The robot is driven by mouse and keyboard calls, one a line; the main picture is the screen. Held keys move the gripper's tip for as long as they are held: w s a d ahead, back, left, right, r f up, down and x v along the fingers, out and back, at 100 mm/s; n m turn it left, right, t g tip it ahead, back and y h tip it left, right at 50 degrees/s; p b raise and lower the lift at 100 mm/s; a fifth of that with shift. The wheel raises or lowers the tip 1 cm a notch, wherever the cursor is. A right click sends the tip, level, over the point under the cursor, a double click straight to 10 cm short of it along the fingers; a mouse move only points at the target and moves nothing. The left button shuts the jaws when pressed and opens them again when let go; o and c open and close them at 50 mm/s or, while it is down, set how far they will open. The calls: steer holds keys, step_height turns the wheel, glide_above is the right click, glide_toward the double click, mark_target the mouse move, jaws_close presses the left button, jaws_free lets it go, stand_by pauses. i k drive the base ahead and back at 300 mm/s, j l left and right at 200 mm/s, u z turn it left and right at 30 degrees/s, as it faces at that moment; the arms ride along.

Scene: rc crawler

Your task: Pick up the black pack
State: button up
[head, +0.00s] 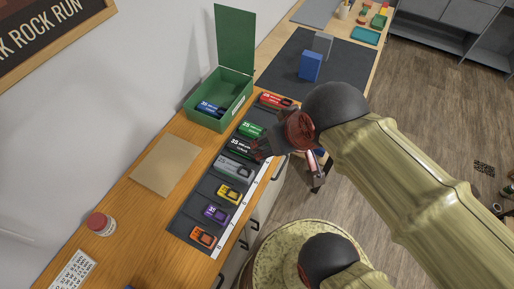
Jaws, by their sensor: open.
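The black pack (241,147) lies on the dark mat (181,220), between the green pack (250,129) and the grey pack (235,166). It has pale lettering, and its right end is partly hidden by my gripper. My gripper (264,148) is open, at the right end of the black pack and over the mat's right edge. I see nothing held in it. Whether it touches the pack cannot be told from this view.
An open green box (237,105) at the back holds a blue pack (209,108). A brown board (164,164) and a jar (100,223) are left.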

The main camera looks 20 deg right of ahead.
mark_target(242, 149)
steer(key=k+l+z, duration=0.1)
steer(key=k+z, duration=0.15)
steer(key=z, duration=0.25)
steer(key=k+l+z, duration=0.2)
steer(key=z, duration=0.25)
